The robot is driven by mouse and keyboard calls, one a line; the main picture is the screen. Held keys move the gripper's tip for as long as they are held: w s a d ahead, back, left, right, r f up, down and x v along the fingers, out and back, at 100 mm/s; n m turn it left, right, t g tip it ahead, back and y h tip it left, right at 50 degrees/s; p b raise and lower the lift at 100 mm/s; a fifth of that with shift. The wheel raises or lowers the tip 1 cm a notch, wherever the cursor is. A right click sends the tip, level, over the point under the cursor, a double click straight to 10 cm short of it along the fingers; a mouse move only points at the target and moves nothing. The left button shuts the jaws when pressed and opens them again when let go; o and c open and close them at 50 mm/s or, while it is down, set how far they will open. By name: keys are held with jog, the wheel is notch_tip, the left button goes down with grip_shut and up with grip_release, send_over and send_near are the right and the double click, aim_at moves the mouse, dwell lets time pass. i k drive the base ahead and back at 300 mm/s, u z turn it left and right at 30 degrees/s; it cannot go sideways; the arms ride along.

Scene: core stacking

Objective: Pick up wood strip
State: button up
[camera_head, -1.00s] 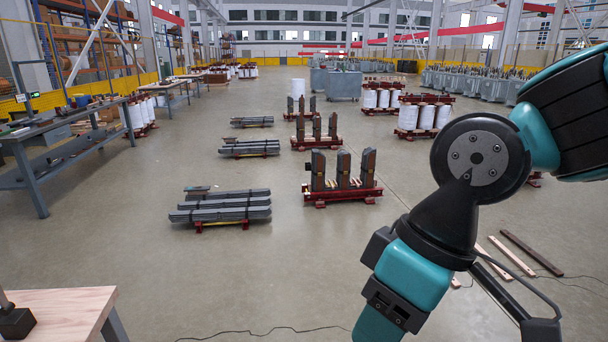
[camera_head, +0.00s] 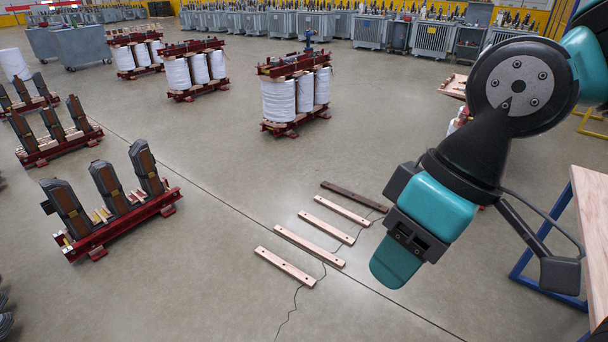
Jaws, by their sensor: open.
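Several wood strips lie roughly parallel on the grey floor in the middle of the view. The nearest is a pale wood strip (camera_head: 285,266) with dark holes. Behind it lie a second pale strip (camera_head: 309,246), a third (camera_head: 327,227) and a fourth (camera_head: 342,210). A dark brown strip (camera_head: 354,197) lies farthest back. My arm hangs at the right, with its teal and black links beside the strips in the picture. My gripper's fingers do not show.
Red racks (camera_head: 135,218) with dark upright parts stand left. White coils in a red frame (camera_head: 296,92) stand behind. A wooden-topped table (camera_head: 590,215) is at the right edge.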

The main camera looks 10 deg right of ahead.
aim_at(329, 257)
jog(key=z, duration=0.65)
jog(key=i, duration=2.75)
jog(key=u, duration=1.3)
